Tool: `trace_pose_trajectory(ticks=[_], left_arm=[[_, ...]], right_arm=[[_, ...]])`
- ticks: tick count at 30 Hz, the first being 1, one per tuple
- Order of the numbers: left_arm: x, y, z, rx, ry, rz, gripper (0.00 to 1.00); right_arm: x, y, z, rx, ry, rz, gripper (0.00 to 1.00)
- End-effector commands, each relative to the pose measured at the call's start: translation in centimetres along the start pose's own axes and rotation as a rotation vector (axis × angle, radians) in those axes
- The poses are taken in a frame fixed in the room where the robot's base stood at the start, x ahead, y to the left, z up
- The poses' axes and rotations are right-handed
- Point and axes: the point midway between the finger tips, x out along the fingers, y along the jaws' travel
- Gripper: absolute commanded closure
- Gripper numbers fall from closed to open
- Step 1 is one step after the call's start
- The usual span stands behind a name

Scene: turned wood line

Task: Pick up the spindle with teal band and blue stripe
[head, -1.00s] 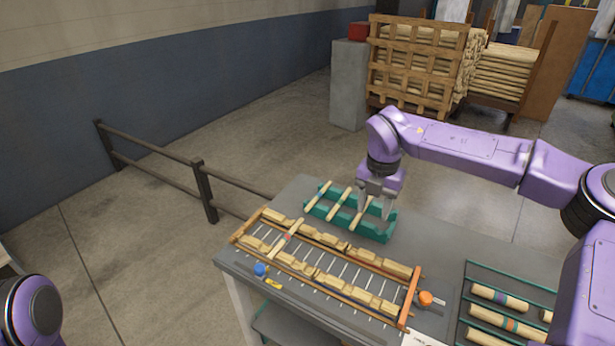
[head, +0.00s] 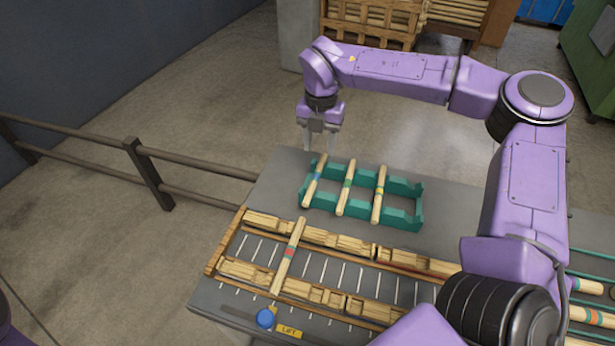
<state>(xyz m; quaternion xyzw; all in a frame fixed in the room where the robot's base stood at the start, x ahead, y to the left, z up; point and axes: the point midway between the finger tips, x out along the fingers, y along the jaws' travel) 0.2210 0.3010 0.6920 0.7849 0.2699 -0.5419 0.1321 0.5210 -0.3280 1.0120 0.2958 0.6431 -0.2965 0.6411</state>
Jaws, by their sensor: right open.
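A light wooden spindle with a blue stripe (head: 315,180) lies leftmost across the teal rack (head: 403,222). I cannot make out a teal band on it. Beside it on the rack lie a spindle with a green stripe (head: 346,190) and a spindle with a yellow stripe (head: 379,194). My right gripper (head: 320,143) is open and empty, fingers pointing down, above the far end of the blue-striped spindle and apart from it. My left gripper is out of view.
A spindle with a red stripe (head: 288,255) lies across the wooden frame (head: 227,243). More banded spindles (head: 592,317) lie at right, partly cut off and behind my arm. A railing (head: 150,175) runs left of the table.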

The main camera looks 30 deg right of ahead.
Motion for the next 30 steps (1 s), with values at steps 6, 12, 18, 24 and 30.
trace_pose_trajectory(ticks=[6, 12, 18, 24, 30], left_arm=[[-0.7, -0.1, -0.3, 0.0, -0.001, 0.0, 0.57], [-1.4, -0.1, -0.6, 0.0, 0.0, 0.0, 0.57], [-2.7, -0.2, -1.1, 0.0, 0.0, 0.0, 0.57], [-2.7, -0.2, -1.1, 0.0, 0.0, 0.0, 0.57], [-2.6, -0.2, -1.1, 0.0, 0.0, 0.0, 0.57]], right_arm=[[3.6, 0.1, -0.1, -0.002, 0.004, -0.004, 0.51], [6.0, 0.3, 0.0, -0.002, 0.003, -0.003, 0.51], [9.5, 0.8, 0.2, 0.0, 0.003, -0.003, 0.51], [10.6, 0.8, 0.2, 0.0, 0.0, 0.001, 0.51], [10.6, 0.8, 0.2, 0.0, 0.0, 0.0, 0.84]])
